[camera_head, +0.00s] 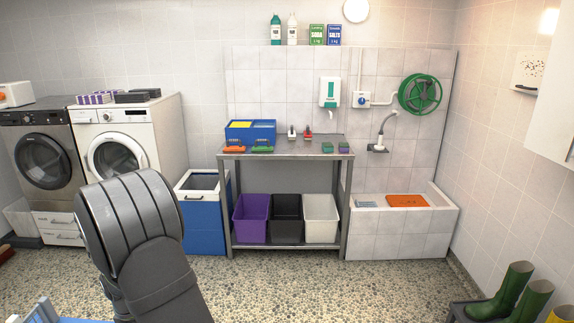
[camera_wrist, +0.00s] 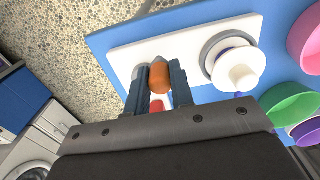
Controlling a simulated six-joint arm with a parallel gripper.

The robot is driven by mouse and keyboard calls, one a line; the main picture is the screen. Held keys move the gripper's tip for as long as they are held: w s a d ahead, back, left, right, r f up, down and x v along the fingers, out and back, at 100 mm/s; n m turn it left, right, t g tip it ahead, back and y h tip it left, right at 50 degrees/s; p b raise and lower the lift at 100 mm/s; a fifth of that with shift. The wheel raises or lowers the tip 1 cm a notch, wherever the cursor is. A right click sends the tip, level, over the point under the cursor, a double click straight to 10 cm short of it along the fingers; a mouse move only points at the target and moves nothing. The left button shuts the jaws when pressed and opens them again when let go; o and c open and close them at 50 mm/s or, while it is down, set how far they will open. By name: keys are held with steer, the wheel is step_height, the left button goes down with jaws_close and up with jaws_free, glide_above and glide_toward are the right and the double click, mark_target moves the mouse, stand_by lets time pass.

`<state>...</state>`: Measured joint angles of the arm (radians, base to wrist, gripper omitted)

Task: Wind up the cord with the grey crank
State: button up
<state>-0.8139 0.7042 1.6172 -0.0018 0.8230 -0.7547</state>
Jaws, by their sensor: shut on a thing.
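In the wrist view my gripper (camera_wrist: 159,82) has its two dark fingers on either side of an orange-brown knob (camera_wrist: 159,76) and is shut on it. A small grey piece (camera_wrist: 158,59) shows at the knob's far end; whether it is the crank's arm I cannot tell. A rounded grey part (camera_wrist: 140,71) shows beside the left finger. These sit over a white plate (camera_wrist: 128,51) on a blue board (camera_wrist: 101,42). A white spool-like part (camera_wrist: 235,66) with a grey-blue ring stands to the right. No cord can be clearly made out. The head view does not show my fingers.
Pink (camera_wrist: 307,40), green (camera_wrist: 291,102) and purple (camera_wrist: 307,131) round pieces stand on the board's right side. In the head view, a steel shelf (camera_head: 285,155) with bins, washing machines (camera_head: 119,140) and a tiled basin (camera_head: 408,236) line the back wall.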

steer(key=shift+w, duration=0.15)
steer(key=shift+w+d, duration=0.55)
steer(key=shift+w, duration=0.35)
steer(key=shift+w, duration=0.25)
steer(key=shift+w+a, duration=0.15)
steer(key=shift+w, duration=0.65)
